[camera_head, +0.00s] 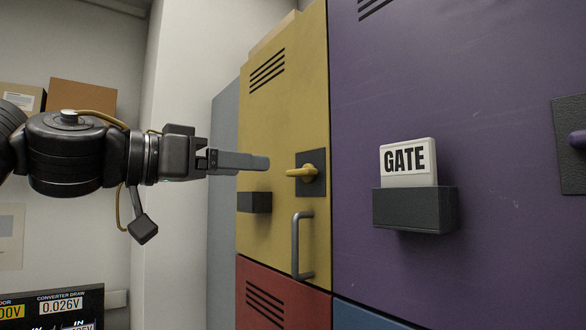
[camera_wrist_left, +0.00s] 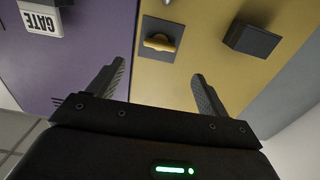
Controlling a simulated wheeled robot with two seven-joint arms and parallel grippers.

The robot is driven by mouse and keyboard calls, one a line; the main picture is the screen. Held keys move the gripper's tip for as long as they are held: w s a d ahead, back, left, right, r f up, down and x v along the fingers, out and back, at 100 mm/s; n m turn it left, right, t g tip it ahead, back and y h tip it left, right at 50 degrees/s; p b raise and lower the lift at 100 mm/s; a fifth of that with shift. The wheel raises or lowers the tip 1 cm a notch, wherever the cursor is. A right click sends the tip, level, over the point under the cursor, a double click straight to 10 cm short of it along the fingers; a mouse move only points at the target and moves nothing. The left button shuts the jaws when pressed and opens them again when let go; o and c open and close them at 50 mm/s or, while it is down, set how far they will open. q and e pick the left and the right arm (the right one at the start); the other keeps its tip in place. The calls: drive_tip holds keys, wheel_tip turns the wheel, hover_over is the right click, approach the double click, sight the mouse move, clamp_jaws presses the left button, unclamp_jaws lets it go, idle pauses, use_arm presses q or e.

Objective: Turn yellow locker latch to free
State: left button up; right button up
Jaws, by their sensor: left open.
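The yellow locker (camera_head: 284,125) has a yellow latch (camera_head: 300,172) on a dark square plate, with its lever pointing left, about horizontal, in the head view. A grey vertical handle (camera_head: 297,245) is below it. My left gripper (camera_head: 262,163) comes in from the left, its fingers pointing at the locker just left of the latch. In the left wrist view the gripper (camera_wrist_left: 155,88) is open and empty, with the latch (camera_wrist_left: 160,43) ahead between and beyond the fingertips, apart from them. My right gripper is not in view.
A purple locker (camera_head: 480,240) stands to the right, with a GATE card (camera_head: 408,160) in a dark holder (camera_head: 415,209). An empty dark holder (camera_head: 254,202) sticks out from the yellow door. A red locker (camera_head: 275,298) is below. A screen (camera_head: 55,308) is at the lower left.

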sight(295, 170)
use_arm(q)
drive_tip(key=shift+p+x, duration=2.25)
drive_tip(key=shift+x, duration=3)
drive_tip(key=c, duration=1)
